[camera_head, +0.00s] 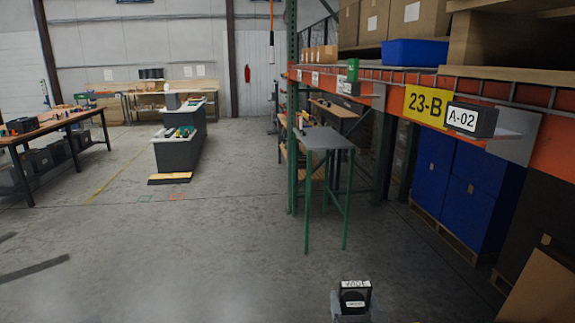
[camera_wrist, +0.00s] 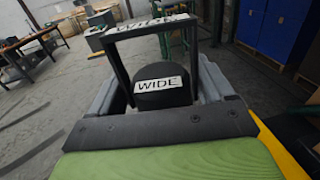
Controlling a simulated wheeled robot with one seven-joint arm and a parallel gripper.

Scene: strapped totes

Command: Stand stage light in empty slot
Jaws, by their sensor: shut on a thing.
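The stage light (camera_wrist: 163,95) is a black round body in a black rectangular yoke, with a white "WIDE" label. In the wrist view it sits between the grey fingers of my gripper (camera_wrist: 158,88), which is shut on it. In the head view the light (camera_head: 355,297) shows small at the bottom edge, upright, above the floor, with my gripper (camera_head: 352,313) mostly cut off below it. The light is well apart from the shelves and tables. I cannot pick out an empty slot for certain in either view.
A narrow grey-topped stand (camera_head: 323,138) with green legs is ahead. An orange rack beam (camera_head: 395,102) with a "23-B" sign runs along the right. A black "A-02" box (camera_head: 471,120) sits on its ledge.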

